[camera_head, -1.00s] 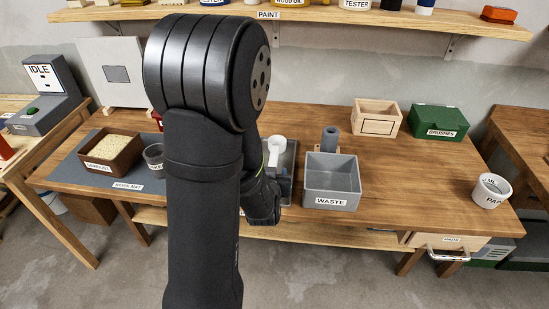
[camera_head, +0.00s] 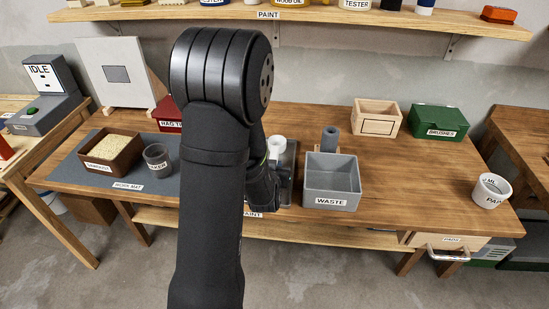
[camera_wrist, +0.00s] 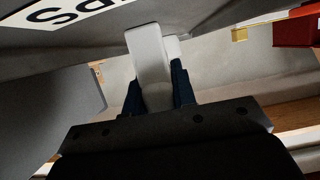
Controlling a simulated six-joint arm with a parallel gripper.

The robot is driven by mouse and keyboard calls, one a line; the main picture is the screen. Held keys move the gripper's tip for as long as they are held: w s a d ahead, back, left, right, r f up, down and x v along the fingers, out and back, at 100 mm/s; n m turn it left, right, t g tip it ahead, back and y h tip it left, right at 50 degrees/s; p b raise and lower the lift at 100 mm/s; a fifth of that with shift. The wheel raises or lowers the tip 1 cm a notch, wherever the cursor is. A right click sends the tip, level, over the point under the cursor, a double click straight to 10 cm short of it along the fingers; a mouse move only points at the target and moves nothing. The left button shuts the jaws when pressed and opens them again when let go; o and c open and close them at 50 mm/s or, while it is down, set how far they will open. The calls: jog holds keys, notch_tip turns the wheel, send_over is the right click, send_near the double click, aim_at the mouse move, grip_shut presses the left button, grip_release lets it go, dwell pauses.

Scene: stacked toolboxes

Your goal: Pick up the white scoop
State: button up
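The white scoop (camera_head: 277,145) shows at the workbench middle in the head view, just above my gripper (camera_head: 279,186). My arm hides its lower part. In the wrist view, a white part of the scoop (camera_wrist: 147,52) rises between the two dark blue fingers of my gripper (camera_wrist: 160,90). One finger is on each side, very close to it. I cannot tell whether they press on it. A grey holder or tray (camera_head: 290,158) shows beside the scoop.
The grey WASTE bin (camera_head: 332,186) stands close to the right of my gripper. A grey cup (camera_head: 157,160) and a brown box of pale granules (camera_head: 112,165) stand at the left on a grey mat (camera_head: 70,172). A wooden box (camera_head: 376,118) and green BRUSHES box (camera_head: 438,121) are farther right.

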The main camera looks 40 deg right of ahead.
grip_shut()
jog(key=shift+r, duration=0.1)
jog(key=shift+r, duration=0.45)
notch_tip(320, 180, up, 3)
jog(key=shift+r, duration=0.2)
jog(key=s+d+r, duration=0.2)
jog(key=s+r, duration=0.4)
jog(key=s, duration=0.5)
jog(key=shift+s+d+r, duration=0.2)
jog(key=shift+r, duration=0.05)
